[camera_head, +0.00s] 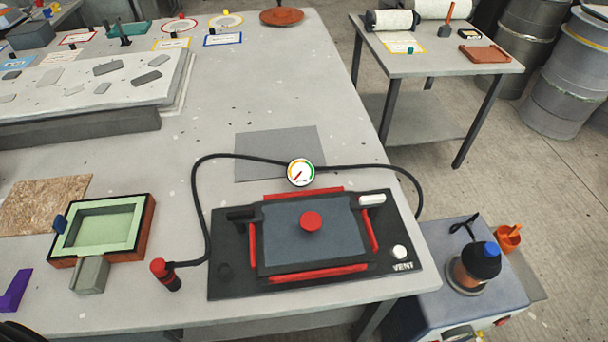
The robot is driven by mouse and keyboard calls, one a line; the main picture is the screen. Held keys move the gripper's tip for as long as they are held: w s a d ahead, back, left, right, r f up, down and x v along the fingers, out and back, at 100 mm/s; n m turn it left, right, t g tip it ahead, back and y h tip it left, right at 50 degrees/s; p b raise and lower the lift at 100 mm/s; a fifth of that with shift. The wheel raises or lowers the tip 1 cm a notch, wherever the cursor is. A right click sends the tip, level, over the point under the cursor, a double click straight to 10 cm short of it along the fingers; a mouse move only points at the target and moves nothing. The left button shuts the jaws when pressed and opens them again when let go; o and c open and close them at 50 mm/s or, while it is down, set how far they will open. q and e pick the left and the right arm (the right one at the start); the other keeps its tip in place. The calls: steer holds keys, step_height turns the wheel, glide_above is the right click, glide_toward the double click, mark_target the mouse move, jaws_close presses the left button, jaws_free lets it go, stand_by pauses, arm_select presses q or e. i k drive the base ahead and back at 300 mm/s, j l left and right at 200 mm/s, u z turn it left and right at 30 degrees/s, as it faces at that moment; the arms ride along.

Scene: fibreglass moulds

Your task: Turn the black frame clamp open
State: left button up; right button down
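The black frame clamp (240,214) is a short dark lever at the back left corner of a flat framed device. It points out to the left, over the black base plate (232,284). A white clamp (372,200) sits at the back right corner and points right. Between them lies a dark grey panel (285,240) with a red knob (311,222) on top and red bars along its edges. I cannot make out either gripper in the head view. A dark rounded shape shows at the bottom left corner, too cut off to identify.
A black hose with a gauge (301,172) arches behind the device. A red-capped fitting (165,274) stands at its left. A green-lined mould (103,226) and a purple wedge (16,290) lie further left. A blue-topped pump (474,265) stands at lower right. The table behind is mostly clear.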

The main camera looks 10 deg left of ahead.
mark_target(239, 218)
steer(key=k+j+z, duration=0.5)
steer(key=j, duration=0.15)
steer(key=k+j+z, duration=0.5)
